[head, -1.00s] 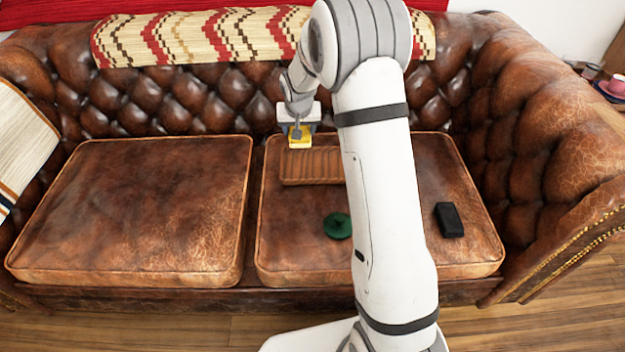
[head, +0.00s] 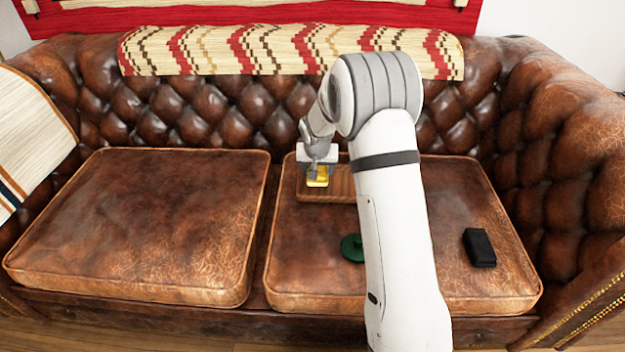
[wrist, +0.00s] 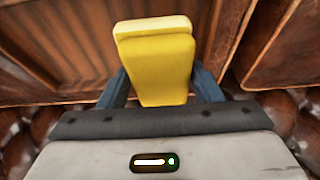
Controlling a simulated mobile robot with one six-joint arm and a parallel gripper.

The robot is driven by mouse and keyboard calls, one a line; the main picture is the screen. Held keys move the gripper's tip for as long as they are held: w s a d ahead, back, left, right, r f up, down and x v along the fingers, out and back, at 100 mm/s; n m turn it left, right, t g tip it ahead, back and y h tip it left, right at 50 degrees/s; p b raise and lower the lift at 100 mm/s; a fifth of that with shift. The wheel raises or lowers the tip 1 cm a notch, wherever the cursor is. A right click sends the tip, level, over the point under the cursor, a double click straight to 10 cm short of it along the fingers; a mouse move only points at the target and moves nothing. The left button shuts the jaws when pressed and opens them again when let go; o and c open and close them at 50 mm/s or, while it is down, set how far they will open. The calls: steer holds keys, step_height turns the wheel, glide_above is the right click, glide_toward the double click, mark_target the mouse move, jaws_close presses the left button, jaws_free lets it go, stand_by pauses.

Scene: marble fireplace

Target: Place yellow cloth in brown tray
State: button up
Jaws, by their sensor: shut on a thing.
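The yellow cloth (head: 317,180) is a small folded block held in my gripper (head: 318,172). In the wrist view the yellow cloth (wrist: 158,65) sits between the two dark fingers of my gripper (wrist: 158,88), which are shut on it. The brown tray (head: 335,190) is a ribbed wooden tray on the right seat cushion. The cloth is over the left part of the tray in the head view. The tray (wrist: 60,45) fills the upper left behind the cloth in the wrist view. I cannot tell whether the cloth touches the tray. My arm hides the tray's right end.
A green round object (head: 352,247) lies on the cushion in front of the tray, partly behind my arm. A black block (head: 479,247) lies farther right. The left seat cushion (head: 140,225) is bare. The tufted sofa back (head: 230,110) rises close behind the tray.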

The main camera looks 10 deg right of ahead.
steer(key=shift+f+b, duration=0.35)
steer(key=shift+f, duration=1.1)
steer(key=shift+f, duration=0.2)
steer(key=o, duration=0.6)
steer(key=shift+r, duration=0.15)
